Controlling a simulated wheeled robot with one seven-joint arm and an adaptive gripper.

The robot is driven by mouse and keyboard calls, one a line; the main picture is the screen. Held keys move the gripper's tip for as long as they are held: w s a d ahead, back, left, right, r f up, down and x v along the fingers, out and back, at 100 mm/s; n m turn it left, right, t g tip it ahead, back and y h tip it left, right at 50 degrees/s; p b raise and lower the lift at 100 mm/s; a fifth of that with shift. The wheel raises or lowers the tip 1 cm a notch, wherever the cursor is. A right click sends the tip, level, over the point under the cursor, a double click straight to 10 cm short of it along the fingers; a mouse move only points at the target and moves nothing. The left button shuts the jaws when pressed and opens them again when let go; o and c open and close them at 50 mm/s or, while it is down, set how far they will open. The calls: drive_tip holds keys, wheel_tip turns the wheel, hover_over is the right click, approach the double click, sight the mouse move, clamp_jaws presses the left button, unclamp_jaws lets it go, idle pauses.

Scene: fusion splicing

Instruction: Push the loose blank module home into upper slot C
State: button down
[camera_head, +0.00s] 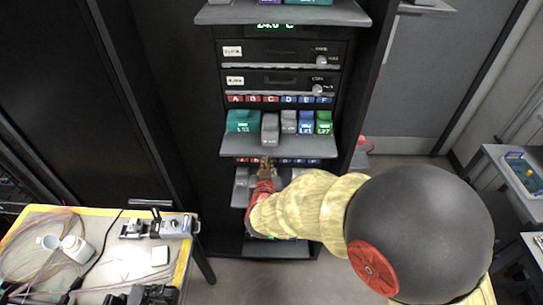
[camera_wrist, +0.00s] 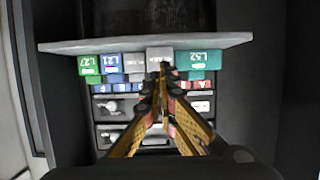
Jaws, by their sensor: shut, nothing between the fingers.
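The loose blank module (camera_head: 270,130) is a grey block under label C in the upper row. It sticks out further toward the shelf's front edge than its neighbours. It also shows in the wrist view (camera_wrist: 159,53), just beyond my fingertips. My gripper (camera_head: 266,164) is shut and empty, in front of the rack near the shelf's front edge. In the wrist view the closed fingers (camera_wrist: 162,72) point at the grey module, and I cannot tell whether they touch it. The upper shelf (camera_head: 280,148) carries the row.
A wide teal module (camera_head: 242,120) stands left of the blank. To its right are another grey module (camera_head: 289,121), a blue one (camera_head: 306,122) and a green one (camera_head: 323,122). A lower row lies partly behind my arm. A cluttered table (camera_head: 110,262) stands at lower left.

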sight(270, 132)
drive_tip(key=shift+b+x, duration=2)
drive_tip(key=shift+x, duration=2.3)
drive_tip(key=shift+w+d, duration=0.1)
drive_tip(key=shift+w, duration=2.65)
drive_tip(key=shift+w+d, duration=0.15)
drive_tip(key=shift+w, duration=2.55)
drive_tip(key=shift+s+a+p, duration=0.15)
drive_tip(key=shift+s+p, duration=0.25)
drive_tip(key=shift+s, duration=3.65)
